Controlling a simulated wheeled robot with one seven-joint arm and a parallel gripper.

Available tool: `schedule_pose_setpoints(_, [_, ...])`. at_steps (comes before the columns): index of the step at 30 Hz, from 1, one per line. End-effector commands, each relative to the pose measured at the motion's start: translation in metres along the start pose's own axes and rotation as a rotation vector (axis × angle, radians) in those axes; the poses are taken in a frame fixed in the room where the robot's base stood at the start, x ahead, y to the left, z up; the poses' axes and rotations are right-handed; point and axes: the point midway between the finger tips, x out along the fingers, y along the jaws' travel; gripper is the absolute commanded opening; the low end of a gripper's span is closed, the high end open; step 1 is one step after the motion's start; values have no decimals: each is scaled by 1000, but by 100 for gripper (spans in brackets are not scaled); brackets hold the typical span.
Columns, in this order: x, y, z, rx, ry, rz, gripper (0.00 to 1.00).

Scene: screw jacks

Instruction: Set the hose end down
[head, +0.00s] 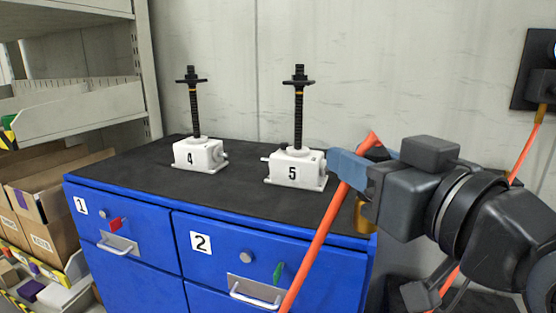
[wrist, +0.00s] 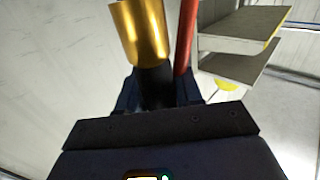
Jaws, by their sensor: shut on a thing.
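My gripper (head: 352,165), with blue fingers, is at the right of the head view, just right of jack 5 and above the right end of the blue cabinet's black top (head: 225,190). It is shut on the hose end. The hose end's brass-coloured part (head: 361,215) hangs below the fingers and is partly hidden behind them and the hose. The orange hose (head: 322,235) bends near the fingers and runs down in front of the cabinet. In the wrist view the brass cylinder (wrist: 140,35) joins a black part (wrist: 155,88) between the fingers. The hose (wrist: 185,35) runs beside it.
White screw jacks marked 4 (head: 195,155) and 5 (head: 290,170) stand on the cabinet with upright black screws. The front of the black top is clear. A shelf with boxes (head: 45,200) stands left. A black wall panel (head: 530,75) with an orange hose is at right.

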Motion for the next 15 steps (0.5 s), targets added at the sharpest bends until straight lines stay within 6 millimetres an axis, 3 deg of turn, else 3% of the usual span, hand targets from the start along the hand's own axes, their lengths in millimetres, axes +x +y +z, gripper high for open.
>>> schedule_pose_setpoints(8, [-2, 6, 24, 2, -3, 23, 0])
schedule_pose_setpoints(15, [-4, 15, 55, 2, -5, 54, 0])
